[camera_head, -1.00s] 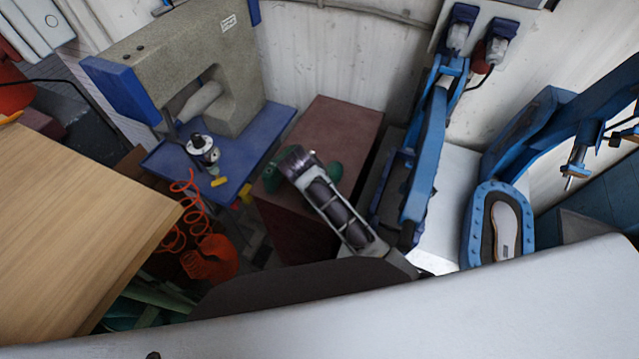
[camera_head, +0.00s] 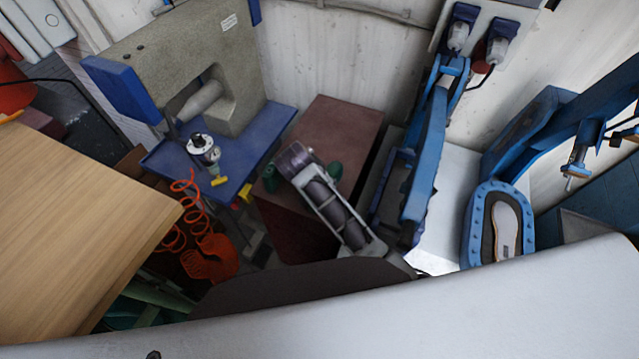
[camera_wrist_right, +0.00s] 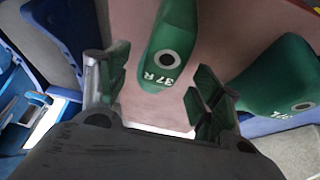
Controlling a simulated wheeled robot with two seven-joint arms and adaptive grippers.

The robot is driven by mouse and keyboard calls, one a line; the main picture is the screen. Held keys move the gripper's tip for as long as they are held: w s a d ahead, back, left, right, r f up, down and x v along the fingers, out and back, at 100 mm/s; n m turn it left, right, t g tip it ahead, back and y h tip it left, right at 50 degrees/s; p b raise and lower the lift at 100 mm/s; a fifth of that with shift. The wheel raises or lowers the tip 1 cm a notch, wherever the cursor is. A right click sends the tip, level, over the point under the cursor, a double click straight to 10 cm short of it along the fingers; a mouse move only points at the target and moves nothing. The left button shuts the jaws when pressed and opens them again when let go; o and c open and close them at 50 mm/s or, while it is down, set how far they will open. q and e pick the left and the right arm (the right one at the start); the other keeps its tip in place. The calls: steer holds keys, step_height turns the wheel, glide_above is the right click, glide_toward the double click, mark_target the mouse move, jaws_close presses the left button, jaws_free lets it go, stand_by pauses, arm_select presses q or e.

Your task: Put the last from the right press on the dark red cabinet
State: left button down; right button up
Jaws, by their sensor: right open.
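The dark red cabinet (camera_head: 335,120) stands in the middle of the head view. Its top also fills much of the wrist view (camera_wrist_right: 225,30). A green last (camera_wrist_right: 158,40) marked 37 R lies on it, ahead of and between my right gripper's fingers (camera_wrist_right: 160,85), which are open and apart from each other. A second green last (camera_wrist_right: 265,75) lies to its right in the wrist view. Parts of both lasts show beside my right wrist in the head view. My right gripper (camera_head: 300,168) is over the cabinet, its fingers mostly hidden there. My left gripper is not in view.
The right press (camera_head: 500,215) is blue and has a pale sole in its frame. Another blue press (camera_head: 425,155) stands close beside the cabinet. A blue-based machine (camera_head: 235,85) and coiled orange hose (camera_head: 205,255) are left. A wooden table (camera_head: 75,220) fills the lower left.

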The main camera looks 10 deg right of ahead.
steer(key=v, duration=0.9)
steer(key=shift+s+a+r, duration=0.1)
steer(key=shift+r, duration=0.3)
